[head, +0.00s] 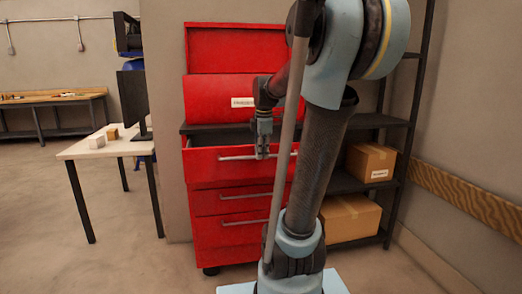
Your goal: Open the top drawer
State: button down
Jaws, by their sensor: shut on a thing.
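A red tool cabinet (226,203) stands ahead in the head view, with several drawers that have silver bar handles. Its top drawer (205,165) is pulled partly out, and a dark gap shows above its front. My gripper (262,153) points down and is shut on the top drawer's handle (237,157), right of its middle. My arm hides the right side of the cabinet. The lower drawers (235,204) appear closed.
A dark shelf rack (378,121) with cardboard boxes (370,161) stands right of the cabinet. A light table (88,150) with a monitor (134,98) and small blocks stands left. A workbench (52,98) is farther back. The floor at left is clear.

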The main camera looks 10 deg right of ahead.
jog(key=shift+s+a, duration=0.1)
jog(key=shift+s, duration=0.95)
jog(key=shift+r, duration=0.1)
jog(key=c, duration=1.7)
grip_release()
jog(key=shift+o, duration=0.2)
notch_tip(320, 180, up, 12)
jog(key=s, duration=0.2)
jog(key=shift+s+f, duration=0.15)
jog(key=shift+f, duration=0.05)
